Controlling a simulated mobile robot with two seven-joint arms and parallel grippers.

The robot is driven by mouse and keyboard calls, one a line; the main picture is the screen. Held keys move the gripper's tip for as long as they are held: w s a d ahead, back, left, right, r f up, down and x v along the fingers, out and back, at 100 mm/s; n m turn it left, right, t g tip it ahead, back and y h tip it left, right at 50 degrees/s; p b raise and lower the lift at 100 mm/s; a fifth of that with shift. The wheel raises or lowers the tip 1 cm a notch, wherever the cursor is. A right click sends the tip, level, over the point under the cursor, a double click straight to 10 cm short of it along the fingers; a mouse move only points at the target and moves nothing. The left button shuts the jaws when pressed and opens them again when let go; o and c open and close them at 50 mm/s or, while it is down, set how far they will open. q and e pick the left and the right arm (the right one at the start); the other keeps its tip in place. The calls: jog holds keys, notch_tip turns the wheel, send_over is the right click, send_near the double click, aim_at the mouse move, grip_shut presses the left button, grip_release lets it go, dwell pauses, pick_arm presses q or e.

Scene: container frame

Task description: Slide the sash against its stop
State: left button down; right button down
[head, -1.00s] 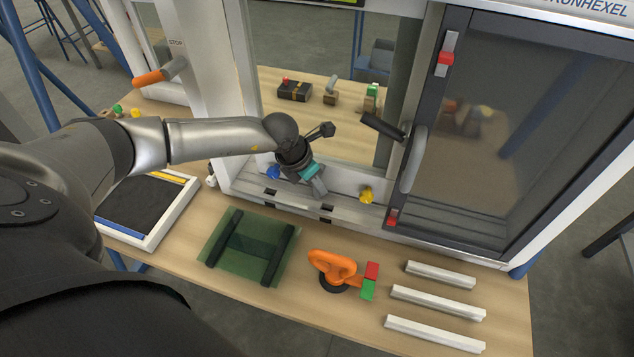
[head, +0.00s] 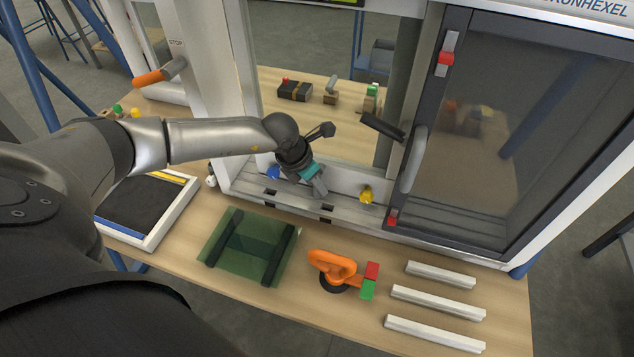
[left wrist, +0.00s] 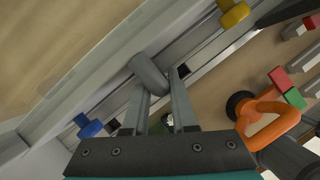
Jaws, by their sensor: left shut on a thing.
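The sash (head: 425,120) is a dark-framed glass panel at the right of the container frame, with a long grey handle (head: 413,160) on its left edge and red catches at top and bottom. A blue knob (head: 273,172) and a yellow knob (head: 366,194) sit on the rail to either side. My right gripper is out of view.
On the bench in front lie a green glass pane (head: 250,247) with dark strips, an orange suction lifter (head: 332,264) with red and green blocks, and several white bars (head: 437,303). A black-matted tray (head: 145,210) is at left. A black handle (head: 381,126) juts out beside the sash.

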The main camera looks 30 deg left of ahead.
aim_at(335, 187)
pick_arm(q)
jog(key=shift+d, duration=0.1)
jog(key=d, duration=0.2)
jog(key=w+d, duration=0.1)
jog(key=d, duration=0.1)
jog(key=shift+w+d, duration=0.1)
jog(key=shift+d, duration=0.15)
jog(key=c, duration=1)
grip_release()
jog(key=shift+a+r, duration=0.1)
jog(key=shift+a+r, duration=0.1)
jog(key=shift+r, duration=0.2)
jog(key=v, duration=0.9)
jog(key=p+v, duration=0.1)
jog(key=v, duration=0.4)
jog(key=shift+s+r, duration=0.2)
jog(key=shift+s, duration=0.15)
